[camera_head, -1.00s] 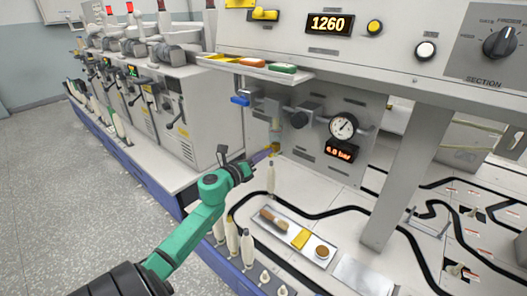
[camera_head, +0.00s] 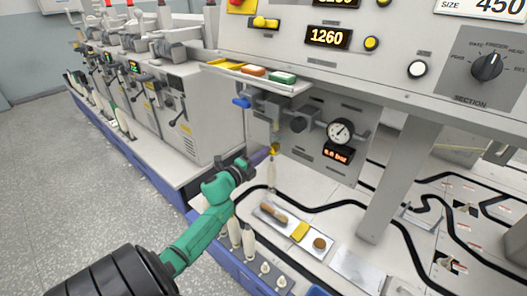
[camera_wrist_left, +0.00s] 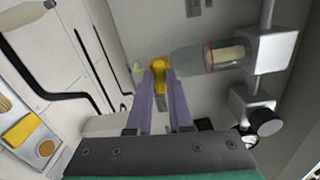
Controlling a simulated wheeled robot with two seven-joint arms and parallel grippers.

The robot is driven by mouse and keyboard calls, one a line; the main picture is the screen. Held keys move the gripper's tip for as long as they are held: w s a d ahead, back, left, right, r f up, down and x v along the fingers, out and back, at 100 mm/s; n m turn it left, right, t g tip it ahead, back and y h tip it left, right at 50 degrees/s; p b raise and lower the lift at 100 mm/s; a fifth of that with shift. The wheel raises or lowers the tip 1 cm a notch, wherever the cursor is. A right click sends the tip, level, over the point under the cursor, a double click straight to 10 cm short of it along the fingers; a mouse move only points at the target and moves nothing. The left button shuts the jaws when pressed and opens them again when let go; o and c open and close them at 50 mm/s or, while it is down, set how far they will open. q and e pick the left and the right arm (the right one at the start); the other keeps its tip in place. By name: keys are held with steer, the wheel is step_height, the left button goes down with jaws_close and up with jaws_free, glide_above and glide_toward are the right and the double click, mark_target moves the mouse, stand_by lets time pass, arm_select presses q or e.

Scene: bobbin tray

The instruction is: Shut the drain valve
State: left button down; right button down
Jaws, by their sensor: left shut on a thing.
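The yellow drain valve (camera_head: 274,149) sits at the lower end of a clear filter bowl (camera_head: 275,130) under the machine's panel. My left gripper (camera_head: 270,152) reaches it from the left. In the left wrist view, the purple fingers of my left gripper (camera_wrist_left: 160,72) are closed on the yellow valve (camera_wrist_left: 159,63), with the clear bowl (camera_wrist_left: 205,58) just to its right. A faint pale wisp (camera_wrist_left: 137,70) shows beside the valve. The fingers hide part of the valve, and its setting cannot be told. My right gripper is not in view.
A pressure gauge (camera_head: 340,131) with a small display (camera_head: 337,154) is right of the bowl. A blue handle (camera_head: 241,102) is above left. Below lies a tray (camera_head: 262,216) with a brush, a yellow block and a round item. Bobbins stand along the front edge.

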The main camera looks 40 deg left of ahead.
arm_select(q)
steer(key=shift+n+p, duration=0.3)
steer(key=shift+n, duration=0.3)
steer(key=c, duration=0.8)
jaws_free()
steer(key=shift+s, duration=0.15)
steer(key=s, duration=1.4)
steer(key=shift+s+d, duration=0.15)
steer(key=shift+p, duration=0.3)
